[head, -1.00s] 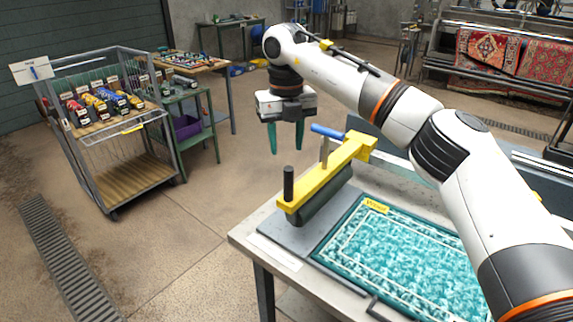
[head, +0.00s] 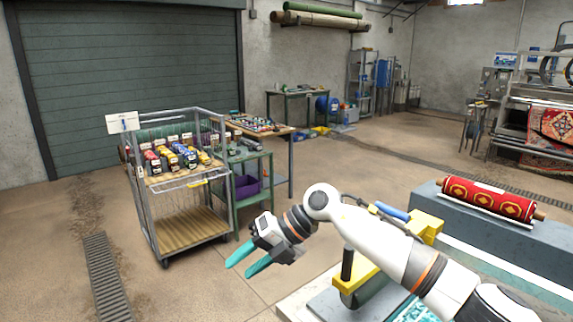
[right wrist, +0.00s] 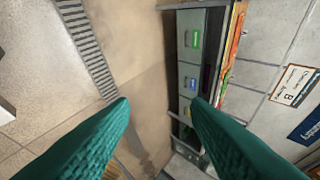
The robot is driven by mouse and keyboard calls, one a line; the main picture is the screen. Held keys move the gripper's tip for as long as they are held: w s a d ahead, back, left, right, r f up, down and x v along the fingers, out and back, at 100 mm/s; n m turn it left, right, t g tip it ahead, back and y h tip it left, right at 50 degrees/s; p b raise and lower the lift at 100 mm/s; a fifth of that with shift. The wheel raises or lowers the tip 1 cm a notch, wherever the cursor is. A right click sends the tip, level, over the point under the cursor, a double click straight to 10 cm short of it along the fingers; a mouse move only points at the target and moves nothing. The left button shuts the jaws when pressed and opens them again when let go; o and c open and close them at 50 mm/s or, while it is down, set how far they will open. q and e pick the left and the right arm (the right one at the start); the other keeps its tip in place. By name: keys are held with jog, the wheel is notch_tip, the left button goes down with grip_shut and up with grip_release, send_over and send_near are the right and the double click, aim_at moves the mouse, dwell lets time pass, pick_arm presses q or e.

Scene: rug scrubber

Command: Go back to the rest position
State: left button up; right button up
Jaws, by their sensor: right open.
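My right gripper (head: 246,261) is in the head view, low and left of the scrubber, its two teal fingers apart with nothing between them. In the right wrist view both teal fingers (right wrist: 155,125) are spread and empty. The yellow rug scrubber (head: 428,228) with its blue handle and black knob stands on the work table (head: 290,306), partly hidden behind my right arm. The gripper is clear of the scrubber and the table. A teal rug (head: 400,310) on the table is mostly hidden by my arm. My left gripper is not in view.
A wire cart (head: 150,215) with several coloured items on its upper shelf stands at the left, beside a green stand (head: 250,160). A rolled red rug (head: 488,200) lies on a grey block at the right. A floor drain (head: 103,275) runs at lower left. Floor between is free.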

jog(key=s+a+r+m+t+y, duration=0.4)
jog(key=a+r+m+y, duration=0.15)
jog(key=y, duration=0.45)
jog(key=w+d+f+m+t+h, duration=0.1)
jog(key=d+f+m+t+h, duration=0.3)
jog(key=d+m+t+h, duration=0.55)
jog(key=w+d+f+m+t+h, duration=0.1)
jog(key=d+f+m+t+h, duration=0.4)
jog(key=m, duration=0.9)
jog(key=s+d+f+m+g+h, duration=0.45)
jog(key=s+d+f+m, duration=0.3)
jog(key=d+f, duration=0.45)
jog(key=s+d+f+m+g, duration=0.1)
jog(key=s+d+f+g, duration=0.2)
jog(key=s, duration=0.5)
jog(key=s+d+f+g+h, duration=0.1)
jog(key=s+f+g, duration=0.25)
jog(key=s, duration=0.35)
jog(key=s+d+f+m+g, duration=0.1)
jog(key=s+d+f+g, duration=0.2)
jog(key=s, duration=0.5)
notch_tip(320, 180, down, 28)
jog(key=s+a+g, duration=0.1)
jog(key=s+d+f+g, duration=0.1)
jog(key=s+d+f, duration=0.2)
jog(key=s+f, duration=1.2)
jog(key=shift+s+f+n, duration=0.15)
jog(key=shift+s+n, duration=0.3)
jog(key=shift+s, duration=0.25)
